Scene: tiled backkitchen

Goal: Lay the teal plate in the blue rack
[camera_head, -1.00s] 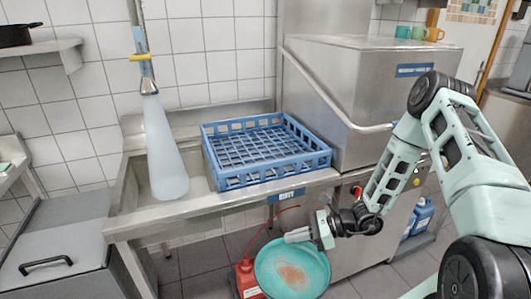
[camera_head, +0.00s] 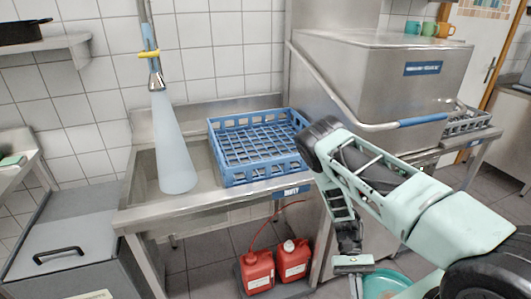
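The teal plate (camera_head: 386,283) shows at the bottom of the head view, low in front of the steel machine. Its right part is hidden behind my arm. A brownish smear marks its face. My gripper (camera_head: 358,284) is at the plate's left edge, but the fingertips are partly cut off by the frame, so its grip is unclear. The blue rack (camera_head: 262,182) lies on the steel counter, left of the machine. It is an open grid crate with low walls and looks empty.
The sink with a hanging spray hose (camera_head: 170,140) is left of the rack. The steel dishwasher (camera_head: 380,75) stands right of it, with a front handle bar (camera_head: 345,95). Red canisters (camera_head: 257,272) stand below the counter. Mugs (camera_head: 428,29) sit on top of the machine.

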